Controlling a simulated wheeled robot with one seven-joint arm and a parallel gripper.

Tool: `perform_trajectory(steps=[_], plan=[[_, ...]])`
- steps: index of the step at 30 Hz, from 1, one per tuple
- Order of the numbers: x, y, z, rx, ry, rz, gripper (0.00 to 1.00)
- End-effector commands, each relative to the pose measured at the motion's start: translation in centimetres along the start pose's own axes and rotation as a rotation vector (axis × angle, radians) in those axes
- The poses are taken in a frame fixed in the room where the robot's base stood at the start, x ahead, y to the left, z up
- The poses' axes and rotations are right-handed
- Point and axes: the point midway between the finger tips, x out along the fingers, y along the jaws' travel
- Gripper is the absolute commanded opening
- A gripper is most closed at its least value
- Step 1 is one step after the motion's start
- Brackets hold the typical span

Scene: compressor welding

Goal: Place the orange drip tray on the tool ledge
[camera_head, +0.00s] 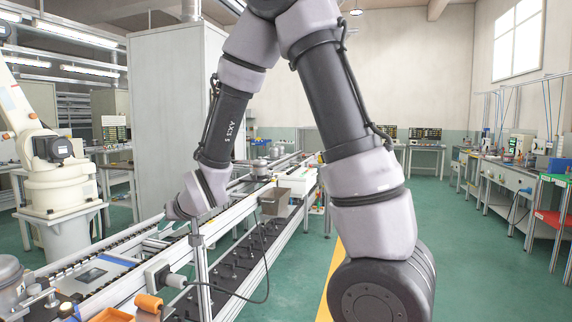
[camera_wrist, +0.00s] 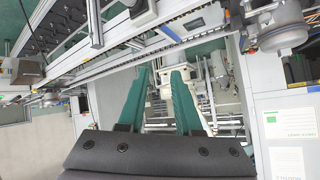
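An orange tray-like piece (camera_head: 112,315), likely the drip tray, shows at the bottom left of the head view, cut off by the lower edge. An orange cylindrical piece (camera_head: 149,302) is beside it. I cannot tell which surface is the tool ledge. A dark lower shelf with small pegs (camera_head: 232,262) runs along the conveyor. My gripper (camera_wrist: 160,74) shows in the wrist view with two green fingers apart and nothing between them. In the head view my arm bends over the conveyor, and the fingers cannot be made out. The orange tray is not recognisable in the wrist view.
The conveyor (camera_head: 92,272) runs diagonally from the lower left into the distance, with a grey box (camera_head: 275,201) beside it. A grey compressor (camera_head: 9,277) stands at the left edge. A post and cable rise near the conveyor. Green floor (camera_head: 480,270) is clear at right.

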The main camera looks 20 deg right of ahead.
Motion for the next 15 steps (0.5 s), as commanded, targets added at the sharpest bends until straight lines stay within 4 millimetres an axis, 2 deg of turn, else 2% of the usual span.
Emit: perform_trajectory(steps=[1,6,11,15], plan=[[-2.2,1.6,-2.1,0.041,-0.002,0.023,0.33],[-9.6,6.4,-5.4,0.158,-0.062,0.092,0.33],[-17.6,9.9,-6.4,0.256,-0.114,0.147,0.33],[-24.7,11.7,-5.5,0.338,-0.157,0.19,0.33]])
